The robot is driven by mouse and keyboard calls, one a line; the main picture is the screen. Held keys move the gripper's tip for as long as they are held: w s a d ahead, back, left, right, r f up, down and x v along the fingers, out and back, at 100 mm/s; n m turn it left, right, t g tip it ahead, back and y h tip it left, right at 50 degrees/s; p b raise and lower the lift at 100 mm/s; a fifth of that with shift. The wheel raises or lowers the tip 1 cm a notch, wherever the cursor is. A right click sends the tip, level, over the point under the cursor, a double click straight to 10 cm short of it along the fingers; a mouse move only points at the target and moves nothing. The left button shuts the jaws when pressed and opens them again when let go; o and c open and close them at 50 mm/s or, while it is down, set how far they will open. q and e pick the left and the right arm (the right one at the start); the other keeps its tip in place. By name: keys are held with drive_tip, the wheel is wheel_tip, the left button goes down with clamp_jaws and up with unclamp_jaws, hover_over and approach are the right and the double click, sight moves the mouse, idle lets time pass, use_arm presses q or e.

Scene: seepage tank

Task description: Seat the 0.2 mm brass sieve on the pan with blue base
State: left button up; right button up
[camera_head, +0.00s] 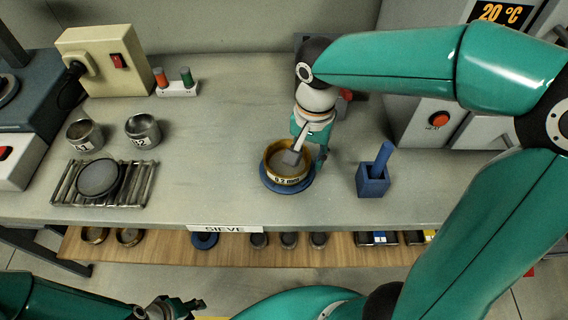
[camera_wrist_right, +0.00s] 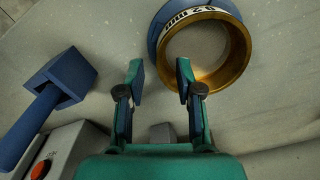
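The brass sieve (camera_head: 272,152), labelled 0.2 mm, sits on the pan with blue base (camera_head: 290,190) on the bench and looks about level; any gap between them cannot be told. In the right wrist view the brass sieve (camera_wrist_right: 240,48) is beyond the fingertips, with the blue pan (camera_wrist_right: 153,40) showing beside it. My right gripper (camera_head: 307,158) is open at the sieve's right side, one finger over its opening and the other outside. It also shows in the right wrist view (camera_wrist_right: 160,68), with nothing clearly gripped. My left gripper (camera_head: 180,305) is low at the left, away from the bench.
A blue block with a handle (camera_head: 372,187) stands right of the pan. A shelf (camera_head: 200,256) below holds several parts. Bench between rack and pan is clear.

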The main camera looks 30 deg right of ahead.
wheel_tip(320, 180, down, 2)
clamp_jaws()
idle(0.3)
drive_tip(key=shift+r, duration=0.15)
